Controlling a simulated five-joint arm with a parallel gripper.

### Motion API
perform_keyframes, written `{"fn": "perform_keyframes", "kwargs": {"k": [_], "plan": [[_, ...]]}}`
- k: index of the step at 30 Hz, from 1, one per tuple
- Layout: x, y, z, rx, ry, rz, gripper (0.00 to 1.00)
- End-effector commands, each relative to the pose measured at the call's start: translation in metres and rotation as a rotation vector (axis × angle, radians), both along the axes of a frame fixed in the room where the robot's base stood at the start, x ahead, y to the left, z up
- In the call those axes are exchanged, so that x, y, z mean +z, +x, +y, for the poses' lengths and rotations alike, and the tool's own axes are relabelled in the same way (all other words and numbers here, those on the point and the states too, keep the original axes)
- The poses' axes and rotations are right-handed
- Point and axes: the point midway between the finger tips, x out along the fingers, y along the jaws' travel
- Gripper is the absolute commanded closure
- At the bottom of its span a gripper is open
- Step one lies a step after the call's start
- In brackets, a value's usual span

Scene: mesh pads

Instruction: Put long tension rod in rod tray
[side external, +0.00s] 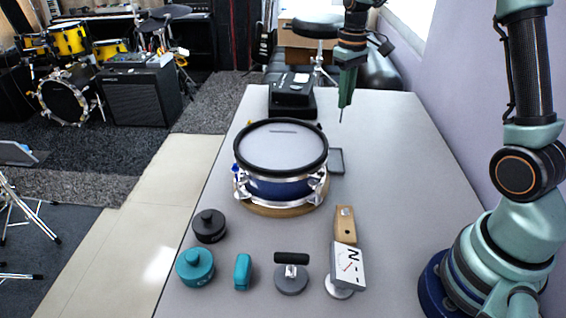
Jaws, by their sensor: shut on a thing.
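My gripper (345,101) points down above the far part of the table, right of the drum. A small dark-rimmed tray (336,161), which looks like the rod tray, lies flat right beside the drum. The rod's lower end appears above and beyond this tray in the picture, apart from it. The tray's left side is partly hidden by the drum.
A blue snare drum (282,188) with a mesh head sits on a round wooden base. A black box (292,95) stands behind it.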

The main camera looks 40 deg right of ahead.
Motion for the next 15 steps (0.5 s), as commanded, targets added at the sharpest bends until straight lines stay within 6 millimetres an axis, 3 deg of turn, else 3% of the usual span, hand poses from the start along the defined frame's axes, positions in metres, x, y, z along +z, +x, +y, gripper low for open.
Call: {"fn": "perform_keyframes", "kwargs": {"k": [6, 15], "plan": [[-0.053, -0.001, 0.001, 0.0, 0.001, 0.005, 1.0], [-0.083, 0.0, 0.0, 0.0, 0.0, 0.001, 1.0]]}}
